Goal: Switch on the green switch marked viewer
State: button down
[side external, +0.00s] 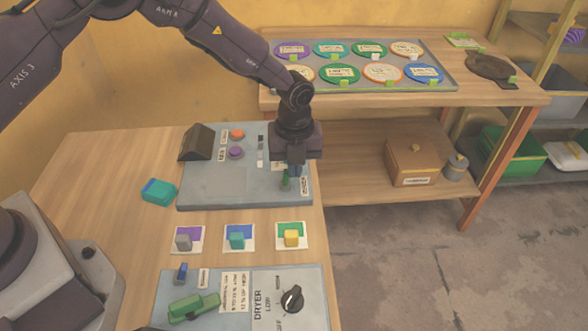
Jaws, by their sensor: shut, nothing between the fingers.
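A small green switch (285,183) stands near the right front of the grey control panel (228,192) on the wooden table. My gripper (294,173) points down over the panel's right side, shut and empty, with its fingertips right by the green switch. I cannot tell whether they touch it. The gripper hides part of the panel around it. A blue piece shows beside the fingers, and I cannot make out what it is. No label reading viewer is legible, and the switch's on or off position cannot be told.
The panel also carries an orange button (237,134), a purple button (236,153) and a dark sloped box (196,142). A teal block (158,192) lies to its left. Coloured cards with blocks lie in front, then a dryer panel (245,280) with a black knob (292,299).

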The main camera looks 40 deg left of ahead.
aim_at(277, 194)
jog(key=shift+s+a, duration=0.45)
notch_tip(277, 194, up, 7)
jog(key=shift+w+d, duration=0.45)
dwell(0.5)
jog(key=s+a+r+n+t, duration=0.2)
jog(key=s+a+r+n, duration=0.2)
jog(key=s+r+n, duration=0.3)
jog(key=s+a+r+n+t, duration=0.1)
jog(key=s+a+r+n, duration=0.3)
jog(key=s+r+n, duration=0.4)
jog(key=s+a+r+n+t, duration=0.2)
jog(key=s+a+r+n, duration=0.2)
jog(key=s+r+n, duration=0.3)
jog(key=s+n, duration=0.5)
jog(key=shift+s+a+r+t, duration=0.2)
jog(key=shift+s+a+t, duration=0.1)
jog(key=shift+a, duration=0.1)
